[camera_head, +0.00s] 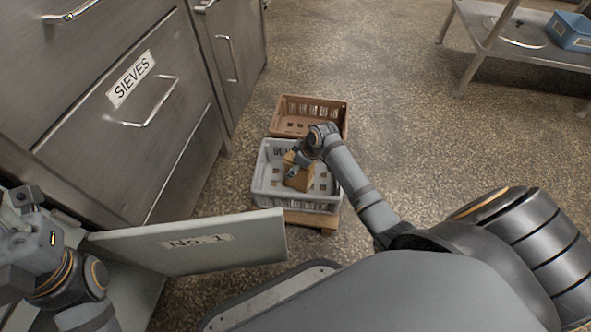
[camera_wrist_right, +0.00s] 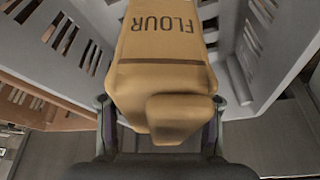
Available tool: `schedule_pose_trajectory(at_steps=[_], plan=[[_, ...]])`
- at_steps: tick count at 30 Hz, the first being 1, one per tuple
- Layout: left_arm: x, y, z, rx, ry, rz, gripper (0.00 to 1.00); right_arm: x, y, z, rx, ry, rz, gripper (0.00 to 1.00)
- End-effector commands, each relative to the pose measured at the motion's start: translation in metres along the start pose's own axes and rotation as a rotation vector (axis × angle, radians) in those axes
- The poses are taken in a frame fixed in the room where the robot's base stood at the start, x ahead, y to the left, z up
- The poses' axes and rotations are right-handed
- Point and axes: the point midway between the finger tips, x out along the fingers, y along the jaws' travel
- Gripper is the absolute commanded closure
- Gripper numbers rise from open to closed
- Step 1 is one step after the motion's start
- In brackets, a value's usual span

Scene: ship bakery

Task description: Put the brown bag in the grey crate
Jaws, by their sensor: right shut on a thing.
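The brown bag (camera_head: 299,180), with FLOUR printed on it, is held in my right gripper (camera_head: 298,163). In the right wrist view the bag (camera_wrist_right: 165,75) sits between the two fingers (camera_wrist_right: 162,110), which are shut on it. The bag is within the walls of the grey crate (camera_head: 290,204); slatted grey crate walls (camera_wrist_right: 283,45) stand on both sides of it in the wrist view. Whether the bag touches the crate floor cannot be told. My left gripper (camera_head: 22,198) is at the left edge, away from the crate, and its jaws are unclear.
A brown crate (camera_head: 310,100) stands just behind the grey one. A wooden base (camera_head: 318,219) shows under the grey crate. A panel marked No. 1 (camera_head: 215,254) sticks out in front. Steel drawers (camera_head: 120,120) stand left. The floor to the right is clear up to a metal shelf (camera_head: 515,52).

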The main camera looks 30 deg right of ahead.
Motion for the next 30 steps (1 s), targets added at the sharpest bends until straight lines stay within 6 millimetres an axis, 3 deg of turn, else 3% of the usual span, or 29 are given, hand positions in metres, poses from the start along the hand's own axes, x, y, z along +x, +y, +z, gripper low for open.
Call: schedule_pose_trajectory(at_steps=[9,10,14,25,30], plan=[[0.001,0.0,0.0,0.0,0.0,0.0,0.6,0.0,0.001,-0.001,-0.001,0.004,0.002,1.0],[0.001,0.0,0.0,0.0,0.0,0.0,0.6,0.002,0.0,0.0,-0.001,0.001,0.0,0.43],[0.001,0.0,0.0,-0.001,0.0,0.0,0.6,0.001,0.0,0.0,-0.001,0.001,0.001,0.26],[0.001,0.0,0.0,-0.001,0.0,-0.001,0.6,-0.002,0.001,-0.001,-0.001,0.002,0.002,0.23],[0.027,-0.006,-0.002,-0.008,0.001,-0.01,0.6,-0.038,0.001,-0.004,-0.002,0.001,0.003,0.23]])
